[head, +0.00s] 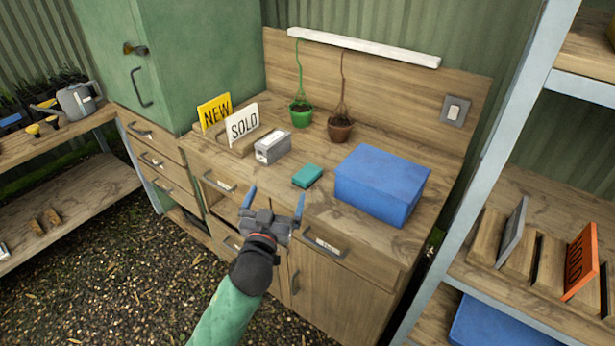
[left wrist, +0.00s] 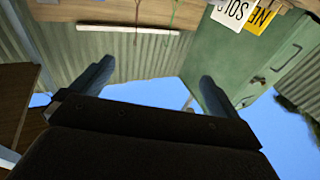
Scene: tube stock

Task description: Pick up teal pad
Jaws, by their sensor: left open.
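The teal pad (head: 307,175) is a small flat block lying on the wooden counter, near its front edge, between a grey box and a large blue box. My left gripper (head: 274,200) is open and empty in front of the counter, below and to the left of the pad and apart from it. In the left wrist view the two fingers of my left gripper (left wrist: 155,85) stand wide apart with nothing between them. The pad does not show in the left wrist view. My right gripper is not in view.
One drawer below looks partly open. Shelving stands at both sides.

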